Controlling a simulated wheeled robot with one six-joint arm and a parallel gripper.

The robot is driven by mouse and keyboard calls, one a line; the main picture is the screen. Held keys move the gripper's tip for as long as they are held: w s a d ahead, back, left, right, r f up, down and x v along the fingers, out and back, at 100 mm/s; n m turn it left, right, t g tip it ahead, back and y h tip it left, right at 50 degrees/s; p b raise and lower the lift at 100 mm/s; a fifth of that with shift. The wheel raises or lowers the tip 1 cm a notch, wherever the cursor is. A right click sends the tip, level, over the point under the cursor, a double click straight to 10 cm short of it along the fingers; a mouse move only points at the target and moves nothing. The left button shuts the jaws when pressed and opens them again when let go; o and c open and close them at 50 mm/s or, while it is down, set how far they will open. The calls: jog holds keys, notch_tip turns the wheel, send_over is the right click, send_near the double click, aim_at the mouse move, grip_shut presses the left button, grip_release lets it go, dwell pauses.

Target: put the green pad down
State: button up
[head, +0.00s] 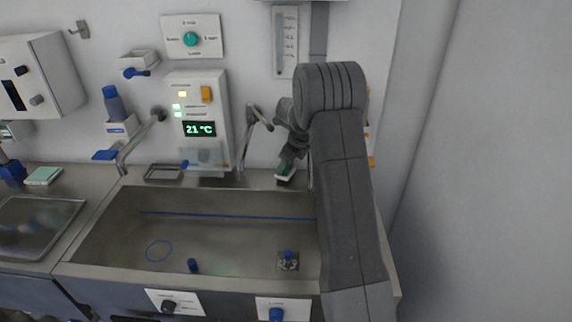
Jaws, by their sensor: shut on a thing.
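The green pad (285,171) shows as a small green and white piece at the end of my arm, near the back right rim of the steel sink. My gripper (287,164) is shut on it, just above or at the ledge behind the basin. I cannot tell whether the pad touches the ledge. The fingertips are small and partly hidden by the wrist. Another pale green pad (44,176) lies on the counter at the far left.
The wide sink basin (110,235) has a faucet (140,140) at its back left and another pipe beside my wrist. A small dish (164,172) sits on the back ledge. A steel tray (35,250) lies at left. A control box (200,115) hangs on the wall.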

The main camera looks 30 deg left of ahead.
jog(key=shift+w+a+f+p, duration=0.1)
jog(key=shift+w+f+p, duration=0.05)
jog(key=shift+f+p, duration=0.25)
jog(key=shift+f, duration=0.1)
jog(key=shift+f, duration=0.3)
jog(key=shift+f+b, duration=0.15)
jog(key=shift+b, duration=0.15)
jog(key=o, duration=1)
